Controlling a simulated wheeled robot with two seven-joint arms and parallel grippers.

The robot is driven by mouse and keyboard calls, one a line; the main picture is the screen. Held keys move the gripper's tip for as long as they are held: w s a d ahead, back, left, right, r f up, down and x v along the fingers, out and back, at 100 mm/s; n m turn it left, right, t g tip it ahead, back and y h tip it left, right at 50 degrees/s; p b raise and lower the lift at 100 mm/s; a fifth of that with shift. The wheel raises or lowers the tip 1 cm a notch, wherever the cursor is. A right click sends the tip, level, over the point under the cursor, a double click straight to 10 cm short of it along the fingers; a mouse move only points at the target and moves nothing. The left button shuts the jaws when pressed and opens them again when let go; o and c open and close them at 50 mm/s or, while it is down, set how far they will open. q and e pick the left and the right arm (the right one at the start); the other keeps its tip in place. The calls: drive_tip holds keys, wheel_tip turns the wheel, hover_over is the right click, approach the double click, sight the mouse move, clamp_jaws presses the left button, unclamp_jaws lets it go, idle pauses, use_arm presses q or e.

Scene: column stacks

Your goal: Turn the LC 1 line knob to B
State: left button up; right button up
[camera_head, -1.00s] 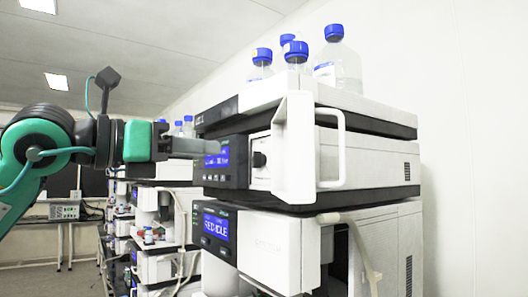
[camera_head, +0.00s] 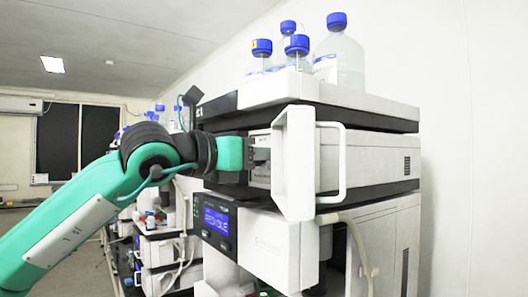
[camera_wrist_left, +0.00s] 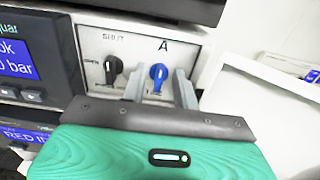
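In the left wrist view, a blue knob (camera_wrist_left: 157,74) sits on a pale panel (camera_wrist_left: 140,48), below the letter A. Its white mark is towards the top, on the A side. My left gripper (camera_wrist_left: 160,80) has one finger on each side of this knob, with gaps showing beside it, so it looks open. The lower lettering is hidden. In the head view my left gripper (camera_head: 260,155) is up against the front of the upper unit (camera_head: 360,160) and covers the knob. My right gripper is not in view.
A black knob (camera_wrist_left: 111,70) marked SHUT is just left of the left finger. A white handle (camera_head: 341,160) and upright panel (camera_head: 294,163) stand right of the gripper. Blue-capped bottles (camera_head: 340,55) stand on top. A lower unit has a lit display (camera_head: 216,222).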

use_arm(q)
clamp_jaws()
